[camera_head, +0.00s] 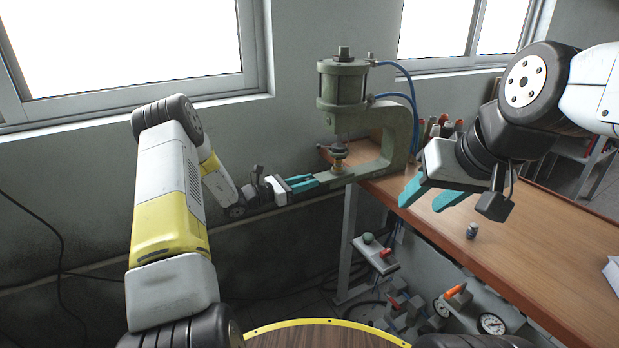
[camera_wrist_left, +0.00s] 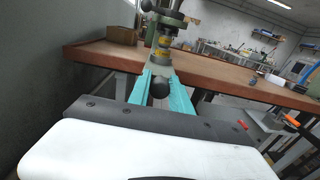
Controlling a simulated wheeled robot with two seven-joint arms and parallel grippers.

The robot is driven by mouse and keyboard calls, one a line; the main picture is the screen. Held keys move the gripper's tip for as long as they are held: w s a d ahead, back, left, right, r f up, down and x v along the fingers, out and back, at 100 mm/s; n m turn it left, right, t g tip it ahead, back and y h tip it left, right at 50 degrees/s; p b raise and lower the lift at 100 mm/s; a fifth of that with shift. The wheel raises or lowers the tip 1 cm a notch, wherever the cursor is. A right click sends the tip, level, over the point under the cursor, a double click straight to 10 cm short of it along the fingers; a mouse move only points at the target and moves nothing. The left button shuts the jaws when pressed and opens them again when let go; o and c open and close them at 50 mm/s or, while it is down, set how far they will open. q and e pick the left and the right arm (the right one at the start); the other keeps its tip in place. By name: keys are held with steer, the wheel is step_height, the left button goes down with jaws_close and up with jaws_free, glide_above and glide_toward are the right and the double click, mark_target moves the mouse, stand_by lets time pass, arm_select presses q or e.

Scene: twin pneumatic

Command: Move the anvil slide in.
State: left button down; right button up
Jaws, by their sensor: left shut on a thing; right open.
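The green pneumatic press (camera_head: 395,135) stands at the far left end of the wooden table, its cylinder (camera_head: 342,85) upright above. The anvil slide (camera_head: 345,172) juts out from under the press toward the left, with a small brass piece (camera_head: 339,159) on it below the ram. The brass piece also shows in the left wrist view (camera_wrist_left: 163,42). My left gripper (camera_head: 312,181) is shut on the slide's dark round knob (camera_wrist_left: 160,88), with a teal finger on each side. My right gripper (camera_head: 424,196) is open and empty above the table, right of the press.
Several orange-topped items (camera_head: 445,126) stand behind the press. A control box (camera_head: 375,252) and gauges (camera_head: 490,323) sit below the table edge. Blue hoses (camera_head: 405,72) run from the cylinder.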

arm_select(q)
steer(key=c, duration=1.2)
jaws_free()
steer(key=shift+w+d, duration=0.15)
steer(key=shift+d, duration=0.15)
steer(key=v, duration=0.8)
steer(key=shift+a, duration=0.2)
